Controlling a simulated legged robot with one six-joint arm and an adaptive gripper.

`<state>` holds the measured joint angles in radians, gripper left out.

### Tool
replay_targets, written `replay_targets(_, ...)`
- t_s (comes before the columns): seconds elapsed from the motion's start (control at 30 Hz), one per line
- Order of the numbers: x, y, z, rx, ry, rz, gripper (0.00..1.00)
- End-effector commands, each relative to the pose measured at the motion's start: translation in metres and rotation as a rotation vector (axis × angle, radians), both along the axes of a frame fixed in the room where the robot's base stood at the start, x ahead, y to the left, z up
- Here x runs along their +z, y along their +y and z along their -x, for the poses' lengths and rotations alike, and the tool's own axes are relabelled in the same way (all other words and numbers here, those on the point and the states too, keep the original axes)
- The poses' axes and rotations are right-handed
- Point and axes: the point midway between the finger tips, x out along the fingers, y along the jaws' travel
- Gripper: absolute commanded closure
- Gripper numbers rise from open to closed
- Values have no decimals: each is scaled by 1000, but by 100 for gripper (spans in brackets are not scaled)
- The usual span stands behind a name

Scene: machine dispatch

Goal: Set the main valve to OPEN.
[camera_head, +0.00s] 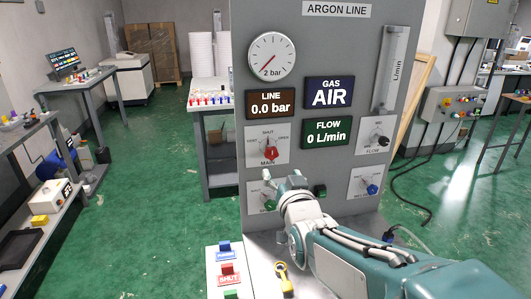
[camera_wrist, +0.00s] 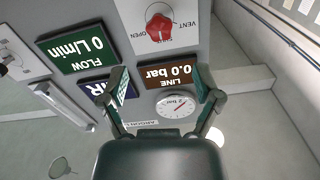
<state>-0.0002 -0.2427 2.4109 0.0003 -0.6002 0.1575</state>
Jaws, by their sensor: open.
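The main valve is a red knob (camera_head: 271,152) on a white plate marked SHUT at top, VENT at left and OPEN at right. A thin pointer on it appears to stand up toward SHUT. In the wrist view, which is upside down, the red knob (camera_wrist: 159,27) is at the top, with OPEN on its left and VENT on its right. My gripper (camera_head: 282,178) is below the knob in the head view, in front of the panel. In the wrist view my gripper (camera_wrist: 161,75) has its fingers spread, with nothing between them and the knob beyond their tips.
The grey ARGON LINE panel (camera_head: 350,60) shows LINE 0.0 bar, GAS AIR and FLOW 0 L/min. A black knob (camera_head: 382,141), a blue knob (camera_head: 372,189) and a green knob (camera_head: 269,205) are nearby. Push buttons and a yellow-tagged item (camera_head: 284,278) lie below. Green floor is open at left.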

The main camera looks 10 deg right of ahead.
Motion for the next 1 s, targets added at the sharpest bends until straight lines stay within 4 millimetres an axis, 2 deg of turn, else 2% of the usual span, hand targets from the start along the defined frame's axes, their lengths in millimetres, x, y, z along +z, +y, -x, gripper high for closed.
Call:
replay_targets(0.4,-2,0,-66,0,4,1,18)
replay_targets(0.6,-1,0,-91,0,3,1,18)
replay_targets(0.97,-1,0,-99,0,3,1,18)
replay_targets(1.0,-1,0,-99,0,3,1,22)
